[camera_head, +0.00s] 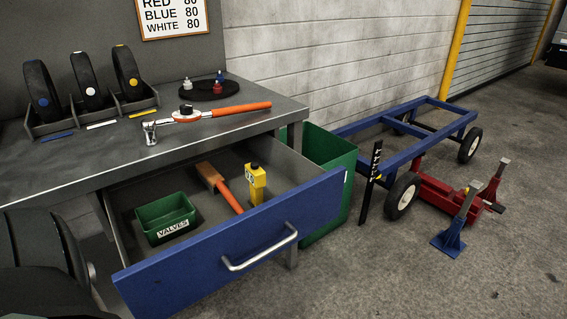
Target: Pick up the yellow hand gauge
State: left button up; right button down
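The yellow hand gauge (257,184) is in the open blue-fronted drawer (176,279), near its right side. It is a small blocky yellow piece with a dark top and a pale marked face, and appears upright. An orange-handled tool with a brown head (208,176) lies just left of it, its handle running toward the drawer front. A green bin labelled VALVES (165,219) sits in the left part of the drawer. Neither of my grippers is in view. A dark part at the lower left seems to be my own arm.
The grey bench top (200,140) overhangs the drawer's back; an orange-handled torque wrench (215,112) lies on it. The drawer front and its handle (262,254) stick out. A green container (330,156), blue cart frame (400,140) and red jack (432,193) stand to the right.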

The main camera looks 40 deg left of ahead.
aim_at(256, 178)
jog(key=i+u, duration=0.35)
jog(key=i+l+u, duration=0.25)
jog(key=u, duration=0.15)
jog(key=i+l+u, duration=0.35)
jog(key=i+j, duration=0.05)
jog(key=i, duration=0.05)
